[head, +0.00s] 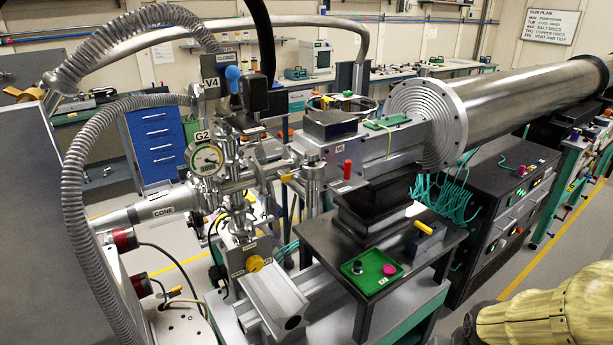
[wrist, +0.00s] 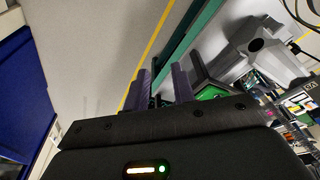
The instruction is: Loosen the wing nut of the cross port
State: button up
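The steel vacuum cross (head: 238,182) stands left of centre in the head view, with clamped ports close together around it. A round gauge marked G2 (head: 206,159) sits on its upper left. A yellow knob (head: 255,263) is on the block below it. I cannot single out the wing nut; the small clamp parts are too crowded to tell apart. My gripper (wrist: 160,72) shows only in the wrist view. Its two purple fingers stand apart, with nothing visible held between them. It points toward the floor and is not at the cross in that view.
A ribbed hose (head: 72,190) loops along the left. A blue-topped valve V4 (head: 233,78) rises above the cross. A black stand (head: 385,245) bears a green tray (head: 374,272) at front right. A yellow-gold ribbed bulk (head: 550,310) fills the lower right corner.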

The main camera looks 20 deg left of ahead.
jog(key=shift+s, duration=0.15)
jog(key=w+a+r+m+t+y+p, duration=0.2)
jog(key=a+r+m+t+y+p, duration=0.2)
jog(key=a+r+m, duration=0.5)
jog(key=w+a+r+m+t+y+p, duration=0.3)
jog(key=a+r+m+t, duration=0.3)
jog(key=a+r, duration=0.9)
notch_tip(320, 180, up, 3)
jog(key=m+y+p, duration=0.1)
jog(key=m, duration=0.2)
jog(key=shift+w+m+t, duration=0.2)
jog(key=shift+m+t, duration=0.1)
jog(key=shift+a, duration=0.1)
